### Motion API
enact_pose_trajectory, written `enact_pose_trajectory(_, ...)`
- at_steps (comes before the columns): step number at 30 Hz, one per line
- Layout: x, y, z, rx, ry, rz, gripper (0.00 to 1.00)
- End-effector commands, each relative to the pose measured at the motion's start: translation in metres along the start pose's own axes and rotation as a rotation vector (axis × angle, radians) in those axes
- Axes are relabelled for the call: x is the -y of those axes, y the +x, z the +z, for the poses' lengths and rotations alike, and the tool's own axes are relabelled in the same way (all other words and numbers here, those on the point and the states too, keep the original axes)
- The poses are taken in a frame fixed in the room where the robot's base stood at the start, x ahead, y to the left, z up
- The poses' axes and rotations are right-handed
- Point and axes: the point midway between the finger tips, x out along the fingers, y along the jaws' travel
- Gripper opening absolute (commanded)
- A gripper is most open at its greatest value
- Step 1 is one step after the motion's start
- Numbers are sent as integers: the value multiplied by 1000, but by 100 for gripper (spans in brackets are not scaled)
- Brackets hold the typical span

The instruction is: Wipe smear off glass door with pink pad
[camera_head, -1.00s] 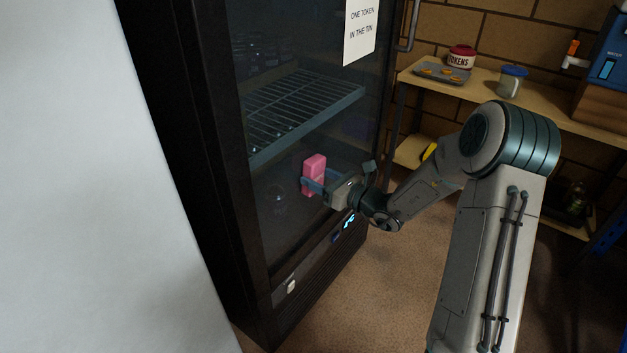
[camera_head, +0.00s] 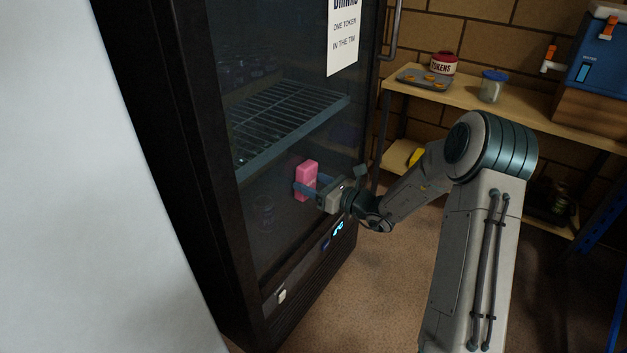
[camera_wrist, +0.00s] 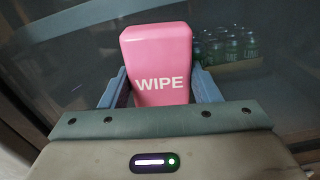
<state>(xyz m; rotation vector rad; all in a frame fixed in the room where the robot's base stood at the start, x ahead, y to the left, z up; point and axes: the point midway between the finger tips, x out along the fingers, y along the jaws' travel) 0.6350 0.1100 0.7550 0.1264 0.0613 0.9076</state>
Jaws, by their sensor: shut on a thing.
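The pink pad (camera_head: 306,180), marked WIPE in the wrist view (camera_wrist: 158,66), stands upright between my gripper's blue fingers. My gripper (camera_head: 318,190) is shut on it, with one finger on each side. It holds the pad at the lower part of the glass door (camera_head: 290,215) of a black drinks cooler, below the wire shelf level. I cannot tell whether the pad touches the glass. The glass also fills much of the wrist view (camera_wrist: 75,70). I cannot make out a clear smear; the pad hides part of the glass.
A paper sign (camera_head: 343,42) is on the upper door, beside the door handle (camera_head: 393,30). A wooden shelf (camera_head: 465,97) at the right holds a tray, a tokens tin (camera_head: 444,63), a jar and a blue cooler box (camera_head: 600,50). A pale panel (camera_head: 80,200) fills the near left.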

Motion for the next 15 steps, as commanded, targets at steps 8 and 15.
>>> enact_pose_trajectory(8,-20,-2,-3,0,0,0,38)
enact_pose_trajectory(15,-27,-2,-4,0,0,-1,38)
